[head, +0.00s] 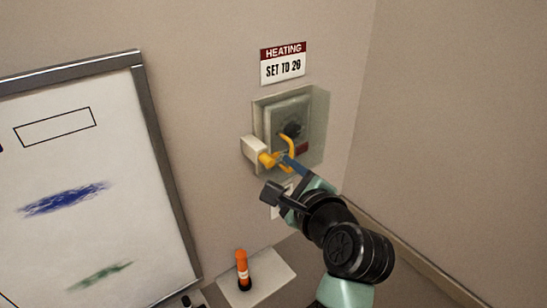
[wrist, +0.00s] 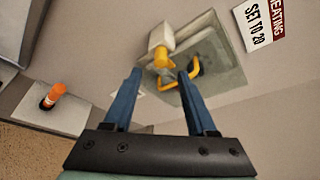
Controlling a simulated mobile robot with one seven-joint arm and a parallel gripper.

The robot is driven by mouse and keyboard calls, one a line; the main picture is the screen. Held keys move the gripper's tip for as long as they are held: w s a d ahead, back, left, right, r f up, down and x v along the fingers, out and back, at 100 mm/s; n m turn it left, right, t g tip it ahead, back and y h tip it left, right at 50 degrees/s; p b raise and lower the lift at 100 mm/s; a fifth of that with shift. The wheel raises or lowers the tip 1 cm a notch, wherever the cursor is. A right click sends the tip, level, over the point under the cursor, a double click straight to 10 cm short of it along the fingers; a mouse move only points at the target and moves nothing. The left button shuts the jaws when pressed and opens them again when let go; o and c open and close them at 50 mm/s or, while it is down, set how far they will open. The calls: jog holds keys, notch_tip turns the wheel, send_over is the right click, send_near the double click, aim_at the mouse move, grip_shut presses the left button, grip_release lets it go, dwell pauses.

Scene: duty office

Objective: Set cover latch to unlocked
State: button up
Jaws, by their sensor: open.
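The cover latch is a yellow bent lever (head: 267,160) on a white block (head: 253,149) at the left edge of a clear cover (head: 318,112) on the wall. A dial box (head: 290,107) with a dark knob sits behind the cover. In the wrist view the yellow latch (wrist: 162,60) appears between and just beyond my fingertips, its arm curving right past the right finger. My gripper (head: 287,161) is open, its blue fingers close to the latch; it also shows in the wrist view (wrist: 159,73). I cannot tell whether a finger touches the latch.
A sign reading "HEATING SET TO 20" (head: 283,64) hangs above the cover. A framed whiteboard (head: 100,150) is at the left. An orange and black cylinder (head: 242,268) stands on a white shelf (head: 270,279) below. The wall at right is bare.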

aim_at(271, 164)
jog(key=shift+p+x, duration=0.65)
jog(key=shift+x, duration=1.85)
jog(key=shift+r, duration=0.1)
grip_shut()
